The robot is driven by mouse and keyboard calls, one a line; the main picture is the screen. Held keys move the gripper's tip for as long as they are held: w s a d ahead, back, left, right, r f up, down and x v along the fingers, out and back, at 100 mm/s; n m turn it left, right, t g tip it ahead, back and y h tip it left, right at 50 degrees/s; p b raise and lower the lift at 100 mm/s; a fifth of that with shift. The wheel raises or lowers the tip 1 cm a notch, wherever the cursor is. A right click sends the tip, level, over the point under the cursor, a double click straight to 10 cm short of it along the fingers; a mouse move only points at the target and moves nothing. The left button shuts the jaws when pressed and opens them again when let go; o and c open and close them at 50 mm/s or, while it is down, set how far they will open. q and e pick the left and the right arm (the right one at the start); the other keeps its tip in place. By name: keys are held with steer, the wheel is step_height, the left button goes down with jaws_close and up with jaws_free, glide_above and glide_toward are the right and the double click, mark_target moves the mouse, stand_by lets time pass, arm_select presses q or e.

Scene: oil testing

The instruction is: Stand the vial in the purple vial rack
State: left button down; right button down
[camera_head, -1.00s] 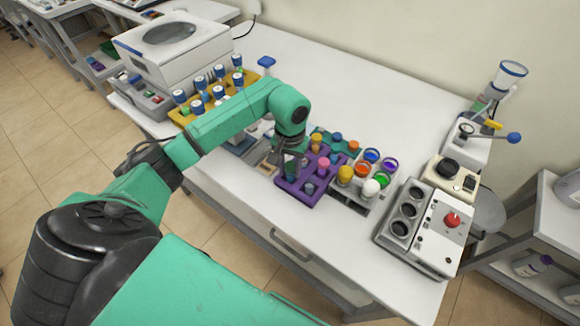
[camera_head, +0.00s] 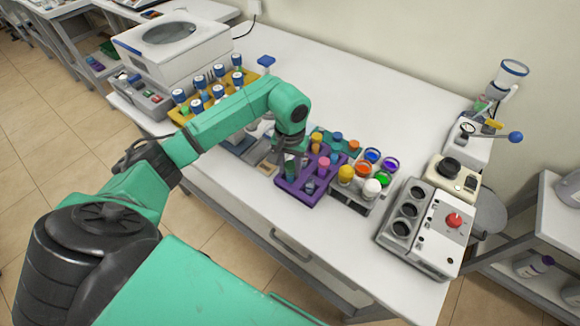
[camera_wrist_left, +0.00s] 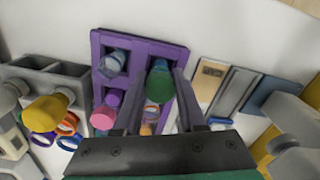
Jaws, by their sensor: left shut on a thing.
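The purple vial rack (camera_head: 297,195) stands near the front edge of the white table, and its compartments show in the wrist view (camera_wrist_left: 97,48). My left gripper (camera_head: 291,153) is over the rack's left part. Its two fingers (camera_wrist_left: 157,95) are shut on a green-topped vial (camera_wrist_left: 159,82), which looks upright. The vial (camera_head: 291,168) is at a rack compartment beside the one with a clear, blue-tinted vial (camera_wrist_left: 113,63). I cannot tell whether its bottom touches the rack floor. A pink-capped vial (camera_wrist_left: 105,108) is in another compartment. My right gripper is out of view.
A grey holder with colourful caps (camera_head: 350,193) stands close to the rack's right side. A yellow rack of blue-capped vials (camera_head: 178,115) is at the left. A grey device with a red knob (camera_head: 420,225) stands at the right. The back of the table is mostly clear.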

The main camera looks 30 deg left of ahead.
arm_select(q)
steer(key=shift+c, duration=2)
jaws_free()
steer(key=shift+r, duration=0.45)
step_height(320, 180, up, 8)
steer(key=shift+w+r+b, duration=0.1)
steer(key=shift+r+b, duration=0.1)
steer(key=shift+b, duration=1.05)
step_height(320, 180, up, 5)
steer(key=shift+r+p, duration=0.1)
steer(key=shift+p, duration=0.35)
